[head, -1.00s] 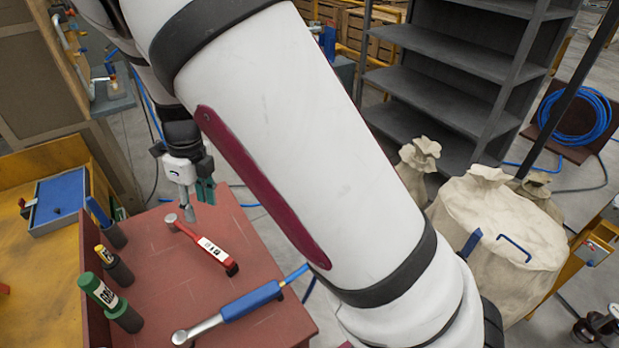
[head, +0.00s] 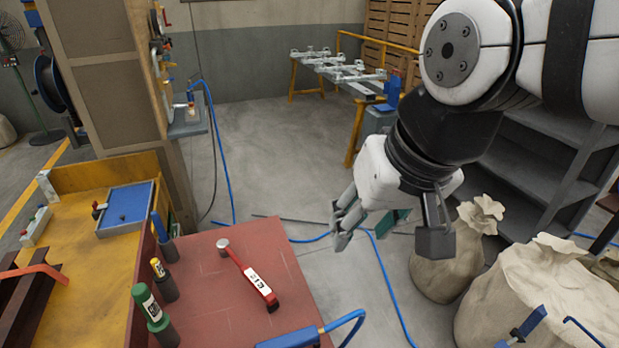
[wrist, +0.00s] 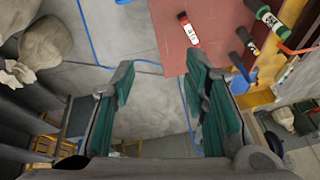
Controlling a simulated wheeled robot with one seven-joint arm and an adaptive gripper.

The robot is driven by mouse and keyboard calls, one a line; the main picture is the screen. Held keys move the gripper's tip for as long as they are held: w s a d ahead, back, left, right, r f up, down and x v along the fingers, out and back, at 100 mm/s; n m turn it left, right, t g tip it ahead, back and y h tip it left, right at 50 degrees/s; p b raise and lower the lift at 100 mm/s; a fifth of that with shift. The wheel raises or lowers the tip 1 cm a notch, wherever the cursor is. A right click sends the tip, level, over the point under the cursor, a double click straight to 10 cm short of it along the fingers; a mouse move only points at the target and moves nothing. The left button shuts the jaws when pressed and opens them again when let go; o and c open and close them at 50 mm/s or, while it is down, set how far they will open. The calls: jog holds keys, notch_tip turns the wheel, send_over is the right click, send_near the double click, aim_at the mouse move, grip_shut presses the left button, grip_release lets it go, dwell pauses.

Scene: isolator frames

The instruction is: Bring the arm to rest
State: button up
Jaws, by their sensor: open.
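My gripper (head: 345,222) hangs over the open floor, to the right of the red-brown bench top (head: 225,262) in the head view. It is open and empty. In the wrist view its two green-padded fingers (wrist: 160,105) stand wide apart with bare grey floor between them. My white arm reaches in from the upper right of the head view. A red torque wrench (head: 250,275) with a white label lies on the bench top, apart from my gripper; it also shows in the wrist view (wrist: 188,30).
Beige sacks (head: 450,262) and a grey shelf (head: 545,165) stand right. Blue hoses (head: 390,290) cross the floor.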

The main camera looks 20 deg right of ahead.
jog(key=shift+s+d+n+h, duration=0.2)
jog(key=shift+s+d+n, duration=0.1)
jog(key=shift+s+n, duration=0.25)
jog(key=shift+s+d+n+h, duration=0.2)
jog(key=shift+s+d+n, duration=0.05)
jog(key=shift+s+n, duration=0.3)
dwell(0.6)
